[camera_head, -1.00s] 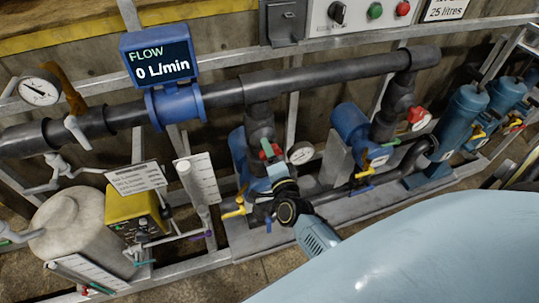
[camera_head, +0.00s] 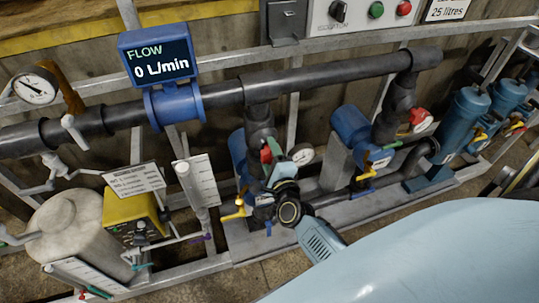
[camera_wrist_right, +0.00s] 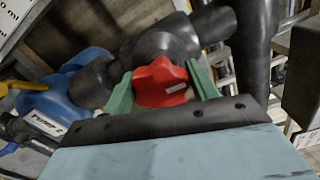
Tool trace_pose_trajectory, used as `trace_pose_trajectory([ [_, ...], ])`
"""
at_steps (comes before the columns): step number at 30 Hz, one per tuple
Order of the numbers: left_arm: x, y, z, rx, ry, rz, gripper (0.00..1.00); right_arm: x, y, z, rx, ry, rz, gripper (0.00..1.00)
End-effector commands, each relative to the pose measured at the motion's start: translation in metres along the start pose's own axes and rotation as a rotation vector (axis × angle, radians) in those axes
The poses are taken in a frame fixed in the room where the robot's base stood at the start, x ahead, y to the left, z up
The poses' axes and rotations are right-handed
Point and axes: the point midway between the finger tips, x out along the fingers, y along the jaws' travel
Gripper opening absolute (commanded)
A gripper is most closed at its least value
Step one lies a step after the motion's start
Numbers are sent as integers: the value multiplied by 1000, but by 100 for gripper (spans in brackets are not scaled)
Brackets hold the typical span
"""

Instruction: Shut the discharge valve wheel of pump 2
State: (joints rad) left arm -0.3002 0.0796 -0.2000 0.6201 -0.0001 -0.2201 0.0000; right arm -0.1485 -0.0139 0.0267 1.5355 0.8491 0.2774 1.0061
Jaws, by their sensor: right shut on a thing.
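A red valve wheel (camera_head: 266,155) sits on the dark vertical pipe above the left blue pump (camera_head: 238,155). My right gripper (camera_head: 271,150) is at this wheel. In the right wrist view the lobed red wheel (camera_wrist_right: 163,82) lies between the two green fingers (camera_wrist_right: 162,90), one on each side, and the gripper is shut on it. A second red wheel (camera_head: 419,118) is on the right pump's pipe, apart from my gripper. My left gripper is not in view.
A flow display (camera_head: 156,58) reads 0 L/min above the long dark pipe (camera_head: 320,76). A round gauge (camera_head: 302,154) stands close right of my gripper. Yellow-handled valves (camera_head: 236,212) are below left. The right pump (camera_head: 350,130) stands farther right.

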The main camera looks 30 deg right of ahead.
Motion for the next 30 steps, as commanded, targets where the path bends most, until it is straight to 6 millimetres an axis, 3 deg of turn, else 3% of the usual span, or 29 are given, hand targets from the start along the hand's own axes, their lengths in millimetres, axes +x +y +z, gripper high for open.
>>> trace_pose_trajectory([
  [8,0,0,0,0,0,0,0,1,-2,0,6,1,-5,35],
  [9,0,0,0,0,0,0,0,1,-2,0,6,1,-5,61],
  [14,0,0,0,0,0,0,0,1,-1,0,4,1,-3,80],
  [23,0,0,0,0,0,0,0,-2,0,0,2,0,0,80],
  [30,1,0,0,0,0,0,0,-34,1,0,2,1,2,80],
])
